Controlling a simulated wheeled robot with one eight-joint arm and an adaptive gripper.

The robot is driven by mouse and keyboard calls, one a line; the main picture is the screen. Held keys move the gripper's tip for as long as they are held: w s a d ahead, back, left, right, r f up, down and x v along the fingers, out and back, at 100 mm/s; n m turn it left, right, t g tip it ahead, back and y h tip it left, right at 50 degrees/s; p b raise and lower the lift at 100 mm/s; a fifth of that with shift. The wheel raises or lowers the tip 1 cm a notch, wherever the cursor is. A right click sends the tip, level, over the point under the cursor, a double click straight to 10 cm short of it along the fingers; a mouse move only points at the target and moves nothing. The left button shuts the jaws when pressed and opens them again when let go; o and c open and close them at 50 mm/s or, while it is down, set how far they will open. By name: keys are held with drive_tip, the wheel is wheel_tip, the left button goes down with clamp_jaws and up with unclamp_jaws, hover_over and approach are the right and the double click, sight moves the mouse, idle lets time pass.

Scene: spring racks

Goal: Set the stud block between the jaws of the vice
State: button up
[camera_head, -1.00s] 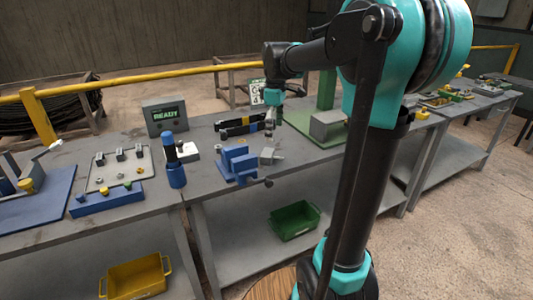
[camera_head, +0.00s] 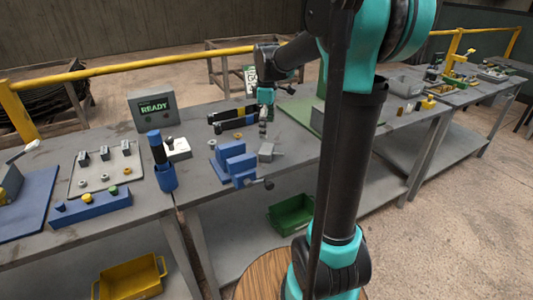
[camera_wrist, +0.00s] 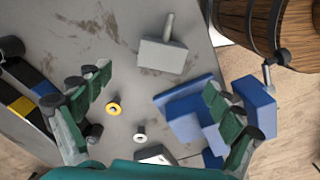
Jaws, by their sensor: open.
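The stud block (camera_head: 267,152), a grey block with a round stud, lies on the bench just right of the vice; in the wrist view (camera_wrist: 162,55) its stud points away from my gripper. The blue vice (camera_head: 236,163) stands at the bench's front edge, with its handle toward the front; it also shows in the wrist view (camera_wrist: 190,112). No block shows between its jaws. My gripper (camera_head: 264,126) hangs above the bench, behind the block and apart from it. In the wrist view its green fingers (camera_wrist: 155,85) are spread wide and empty, the right one partly covering the vice.
A yellow ring (camera_wrist: 113,108) and a pale ring (camera_wrist: 140,138) lie behind the vice. A black bar with yellow and blue parts (camera_head: 233,118) lies farther back. A blue bottle-like holder (camera_head: 162,165) stands left. A green bin (camera_head: 290,214) sits on the lower shelf.

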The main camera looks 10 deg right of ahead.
sight(267, 148)
drive_tip(key=f, duration=0.9)
drive_tip(key=shift+s+a+f, duration=0.1)
drive_tip(key=shift+s+f, duration=0.1)
drive_tip(key=shift+f, duration=0.1)
drive_tip(key=c, duration=1.9)
drive_tip(key=shift+r, duration=0.2)
